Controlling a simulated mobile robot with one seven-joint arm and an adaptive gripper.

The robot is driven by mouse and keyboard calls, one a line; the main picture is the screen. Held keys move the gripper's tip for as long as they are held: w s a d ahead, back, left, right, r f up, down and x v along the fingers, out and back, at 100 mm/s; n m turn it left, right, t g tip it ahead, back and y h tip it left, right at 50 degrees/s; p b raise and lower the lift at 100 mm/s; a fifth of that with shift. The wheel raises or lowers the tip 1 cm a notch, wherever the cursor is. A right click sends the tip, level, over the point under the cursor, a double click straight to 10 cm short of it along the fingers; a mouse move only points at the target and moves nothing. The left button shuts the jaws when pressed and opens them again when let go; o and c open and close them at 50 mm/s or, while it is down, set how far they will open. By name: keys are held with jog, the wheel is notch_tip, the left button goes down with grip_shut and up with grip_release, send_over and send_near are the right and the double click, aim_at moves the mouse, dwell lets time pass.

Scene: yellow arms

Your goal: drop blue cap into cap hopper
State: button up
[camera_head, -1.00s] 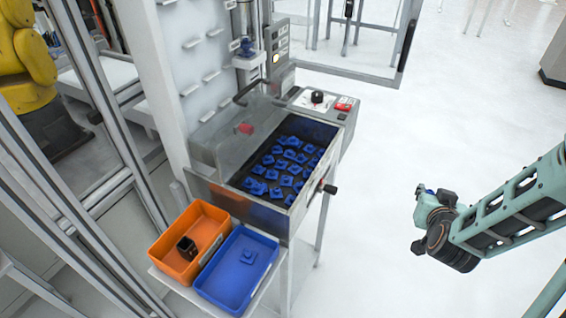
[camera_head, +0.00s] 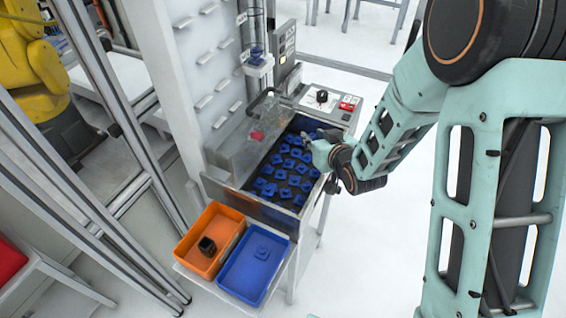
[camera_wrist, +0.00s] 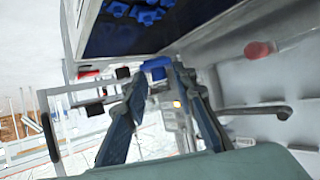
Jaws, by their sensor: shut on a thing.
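My gripper (camera_head: 318,150) is over the right side of the cap hopper, a metal bin (camera_head: 287,219) with several loose blue caps (camera_head: 266,187) on its dark floor. In the wrist view, my gripper (camera_wrist: 158,72) is shut on a blue cap (camera_wrist: 155,66) held between the two fingertips. The hopper's caps (camera_wrist: 135,12) show at the top of the wrist view. The held cap is hard to make out in the head view, and the height of the gripper above the hopper cannot be told.
An orange bin (camera_head: 232,219) with a black part (camera_head: 207,246) and a blue bin (camera_head: 233,290) with a blue part (camera_head: 262,253) stand in front. A clear cover with a red knob (camera_head: 257,135) and a handle are at the hopper's left. A control box (camera_head: 335,115) sits behind.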

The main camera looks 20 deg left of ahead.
jog(key=shift+n, duration=0.3)
jog(key=shift+s+a+f+b, duration=0.1)
jog(key=shift+a+f+b, duration=0.25)
jog(key=shift+f, duration=0.55)
jog(key=shift+s+a+f+b, duration=0.15)
jog(key=shift+a+f+b, duration=0.25)
jog(key=shift+f, duration=0.5)
jog(key=shift+s+a+f+b, duration=0.15)
jog(key=shift+f+b, duration=0.3)
jog(key=shift+f, duration=0.45)
jog(key=o, duration=0.8)
jog(key=v, duration=0.7)
jog(key=shift+d+r, duration=0.1)
jog(key=shift+d, duration=0.1)
